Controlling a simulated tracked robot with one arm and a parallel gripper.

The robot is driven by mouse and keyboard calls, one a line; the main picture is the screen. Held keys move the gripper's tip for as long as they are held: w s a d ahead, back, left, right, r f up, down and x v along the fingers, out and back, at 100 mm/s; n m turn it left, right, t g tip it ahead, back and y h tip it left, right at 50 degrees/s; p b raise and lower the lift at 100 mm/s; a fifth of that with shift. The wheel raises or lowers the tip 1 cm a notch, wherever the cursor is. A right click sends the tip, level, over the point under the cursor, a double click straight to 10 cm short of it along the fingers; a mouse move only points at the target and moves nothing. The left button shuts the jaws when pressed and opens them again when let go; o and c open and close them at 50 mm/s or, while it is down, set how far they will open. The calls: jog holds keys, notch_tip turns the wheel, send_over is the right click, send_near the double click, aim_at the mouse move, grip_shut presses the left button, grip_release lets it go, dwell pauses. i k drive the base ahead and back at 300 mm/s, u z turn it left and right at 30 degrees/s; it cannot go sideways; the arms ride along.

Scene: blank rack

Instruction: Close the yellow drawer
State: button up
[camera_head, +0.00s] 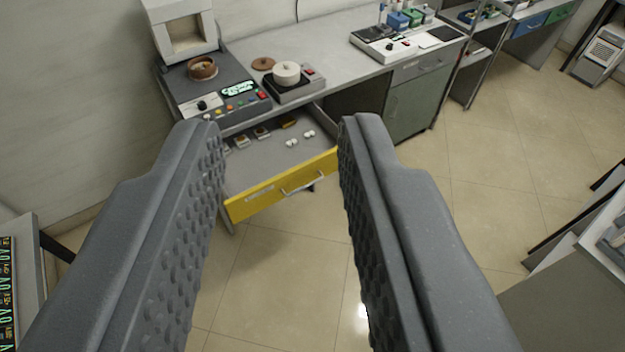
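The yellow drawer (264,200) stands pulled out from under the grey workbench in the camera_head view. Its yellow front has a metal handle (303,182) and a pale label. Inside it lie several small white pieces and some small dark and yellow items. My gripper (278,130) is open and empty, with its two ridged grey fingers wide apart. From this view the drawer appears between the fingers, farther away, and the fingers do not seem to touch it. The left finger covers part of the drawer's left side.
A grey-green cabinet (415,100) stands right of the drawer. The tiled floor (290,265) before the drawer is clear. Furniture stands at the lower right and left edges.

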aim_at(259, 174)
jog(key=z, duration=0.05)
jog(key=i, duration=1)
jog(key=u, duration=0.7)
jog(key=k, duration=0.9)
jog(key=z, duration=0.9)
jog(key=i, duration=1)
jog(key=u, duration=0.1)
